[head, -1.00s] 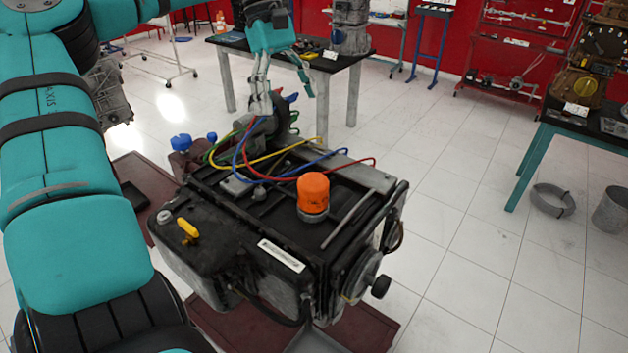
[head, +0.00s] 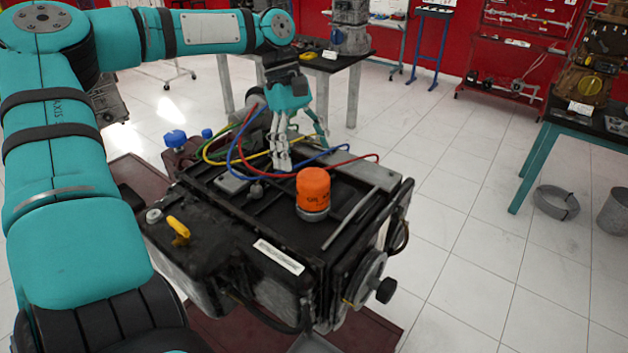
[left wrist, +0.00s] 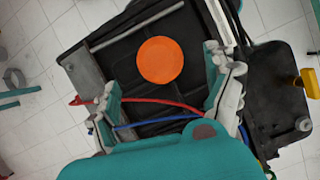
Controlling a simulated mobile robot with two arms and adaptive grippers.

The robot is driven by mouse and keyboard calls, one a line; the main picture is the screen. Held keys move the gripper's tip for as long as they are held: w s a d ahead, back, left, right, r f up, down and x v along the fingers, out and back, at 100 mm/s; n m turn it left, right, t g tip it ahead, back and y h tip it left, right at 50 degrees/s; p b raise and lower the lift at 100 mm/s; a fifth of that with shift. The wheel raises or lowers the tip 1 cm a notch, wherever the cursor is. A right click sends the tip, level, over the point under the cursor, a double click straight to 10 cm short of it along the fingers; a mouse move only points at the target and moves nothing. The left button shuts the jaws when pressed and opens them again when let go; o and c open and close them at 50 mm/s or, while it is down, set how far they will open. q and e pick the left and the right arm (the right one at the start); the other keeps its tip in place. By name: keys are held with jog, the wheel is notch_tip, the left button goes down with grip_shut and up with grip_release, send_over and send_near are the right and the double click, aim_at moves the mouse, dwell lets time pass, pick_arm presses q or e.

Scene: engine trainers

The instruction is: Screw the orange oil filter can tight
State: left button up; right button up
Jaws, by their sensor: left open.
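The orange oil filter can (head: 313,188) stands upright on a grey base on top of the black engine trainer (head: 290,235). In the left wrist view the can (left wrist: 160,60) shows from above as a round orange disc. My left gripper (head: 302,158) is open and empty, above the trainer, behind and a little left of the can. In the left wrist view the fingers of my left gripper (left wrist: 165,95) are spread wide, with the can between and beyond their tips, not touched. My right gripper is not in view.
Red, blue and yellow cables (head: 245,150) loop over the trainer close to my left gripper. A yellow handle (head: 179,229) is at its front left, a grey bar (head: 350,217) right of the can.

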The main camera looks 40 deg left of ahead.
aim_at(310, 171)
pick_arm(q)
jog(key=x, duration=0.7)
jog(key=shift+f+p, duration=0.2)
jog(key=shift+p, duration=0.15)
jog(key=c, duration=1.2)
